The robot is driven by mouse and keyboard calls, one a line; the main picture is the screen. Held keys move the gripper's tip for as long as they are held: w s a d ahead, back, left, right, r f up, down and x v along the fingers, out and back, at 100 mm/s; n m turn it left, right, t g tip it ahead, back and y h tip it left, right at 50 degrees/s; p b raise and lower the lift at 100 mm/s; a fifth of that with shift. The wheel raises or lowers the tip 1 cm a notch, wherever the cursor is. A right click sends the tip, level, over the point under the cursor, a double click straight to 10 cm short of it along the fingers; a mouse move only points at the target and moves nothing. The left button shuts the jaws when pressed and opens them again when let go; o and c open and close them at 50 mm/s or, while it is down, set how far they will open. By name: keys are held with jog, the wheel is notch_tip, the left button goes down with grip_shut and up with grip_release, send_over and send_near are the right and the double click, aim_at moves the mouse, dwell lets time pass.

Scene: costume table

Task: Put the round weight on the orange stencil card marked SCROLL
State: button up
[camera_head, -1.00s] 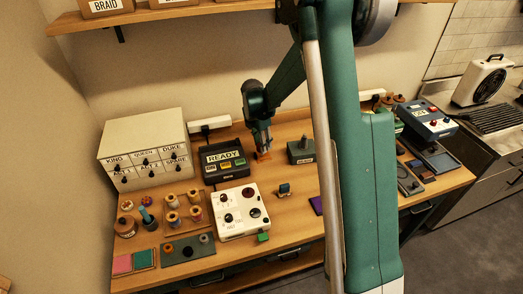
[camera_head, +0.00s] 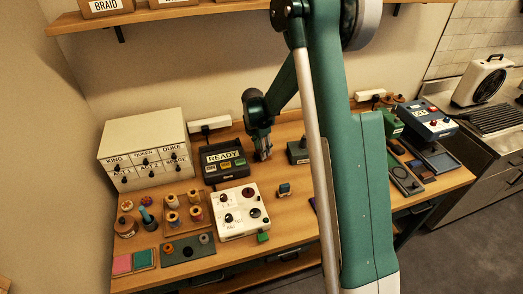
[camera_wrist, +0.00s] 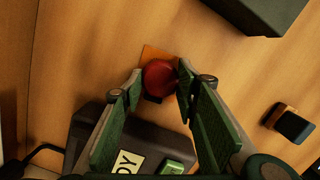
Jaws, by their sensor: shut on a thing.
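The round weight (camera_wrist: 160,76) is dark red and sits between my fingertips in the wrist view. My gripper (camera_wrist: 157,83) is shut on it, with a green-padded finger on each side. The orange stencil card (camera_wrist: 150,52) lies on the table behind and under the weight, with only its upper part showing. Its marking cannot be read. I cannot tell whether the weight touches the card. In the head view my gripper (camera_head: 263,157) points down at the table, just right of the READY box, and hides the card and the weight.
The dark READY box (camera_head: 224,163) stands close to the left of my gripper. A dark green block (camera_head: 298,151) stands to the right. A white panel with knobs (camera_head: 240,211) and a small dark blue block (camera_head: 284,190) lie nearer. Bare wood lies between them.

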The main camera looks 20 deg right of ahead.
jog(key=shift+f, duration=0.1)
jog(key=o, duration=1.1)
jog(key=shift+s+a+r, duration=0.1)
jog(key=shift+a+r, duration=0.15)
jog(key=shift+r, duration=1.8)
jog(key=shift+s+a+r, duration=0.15)
jog(key=shift+a+r, duration=0.15)
jog(key=shift+r, duration=1.7)
jog(key=shift+s+a+r, duration=0.1)
jog(key=shift+a+r, duration=0.15)
jog(key=shift+r, duration=1.8)
jog(key=shift+r, duration=0.1)
